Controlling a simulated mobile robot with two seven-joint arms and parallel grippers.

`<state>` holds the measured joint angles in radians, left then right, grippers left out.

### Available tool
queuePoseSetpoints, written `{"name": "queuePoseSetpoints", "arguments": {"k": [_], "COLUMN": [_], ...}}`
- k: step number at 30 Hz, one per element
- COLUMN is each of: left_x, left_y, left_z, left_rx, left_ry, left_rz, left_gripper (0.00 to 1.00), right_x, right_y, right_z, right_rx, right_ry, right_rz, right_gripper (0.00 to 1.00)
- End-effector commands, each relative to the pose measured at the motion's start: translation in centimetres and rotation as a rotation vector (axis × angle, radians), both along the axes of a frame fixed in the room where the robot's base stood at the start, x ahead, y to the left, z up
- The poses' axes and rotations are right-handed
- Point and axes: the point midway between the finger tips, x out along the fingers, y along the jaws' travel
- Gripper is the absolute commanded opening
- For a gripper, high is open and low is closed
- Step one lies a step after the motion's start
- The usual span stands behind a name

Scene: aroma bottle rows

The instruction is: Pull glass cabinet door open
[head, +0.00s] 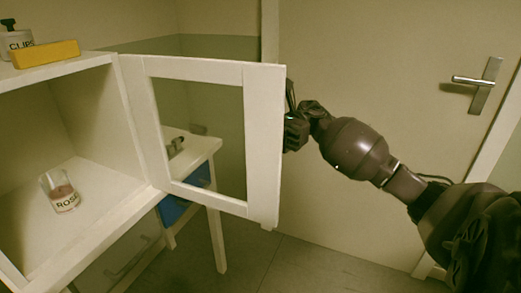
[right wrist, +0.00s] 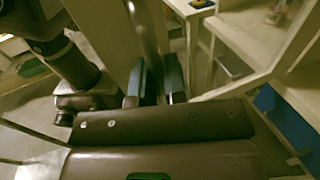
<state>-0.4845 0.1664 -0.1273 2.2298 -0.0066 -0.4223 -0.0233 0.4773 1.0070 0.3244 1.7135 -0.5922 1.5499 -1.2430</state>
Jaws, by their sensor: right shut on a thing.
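The white-framed glass cabinet door (head: 264,150) stands swung open, well out to the right of the cabinet (head: 105,215). Its hinge side is at the cabinet's right front edge. My right gripper (head: 291,120) is at the door's free outer edge, partly hidden behind the frame. In the right wrist view my right gripper's fingers (right wrist: 153,86) are on either side of a pale upright part of the door (right wrist: 146,45), shut on it. Any handle is hidden. My left gripper is not in view.
A glass labelled ROSE (head: 62,192) stands inside the open cabinet. A yellow block (head: 46,54) and a bottle labelled CLIPS (head: 16,42) are on top. A white table (head: 210,150) is behind the door. A room door with a metal handle (head: 480,83) is at the right.

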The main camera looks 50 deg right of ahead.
Motion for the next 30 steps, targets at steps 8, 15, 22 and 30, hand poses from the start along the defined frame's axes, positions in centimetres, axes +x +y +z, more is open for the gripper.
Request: {"name": "queuePoseSetpoints", "arguments": {"k": [8,15,22,30], "left_x": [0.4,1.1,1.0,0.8], "left_y": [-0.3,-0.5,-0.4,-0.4], "left_z": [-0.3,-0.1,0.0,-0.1], "left_rx": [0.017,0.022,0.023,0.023], "left_ry": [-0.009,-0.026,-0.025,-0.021], "left_rz": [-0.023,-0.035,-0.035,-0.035], "left_gripper": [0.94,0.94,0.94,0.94], "right_x": [1.6,2.3,2.4,2.3], "right_y": [-2.3,-3.2,-3.3,-3.3], "right_z": [-0.5,-0.3,-0.2,-0.1], "right_rx": [-0.002,-0.002,-0.002,-0.001], "right_ry": [0.011,0.009,0.008,0.007], "right_rz": [-0.002,-0.002,-0.002,-0.001], "right_gripper": [0.00,0.00,0.00,0.26]}}
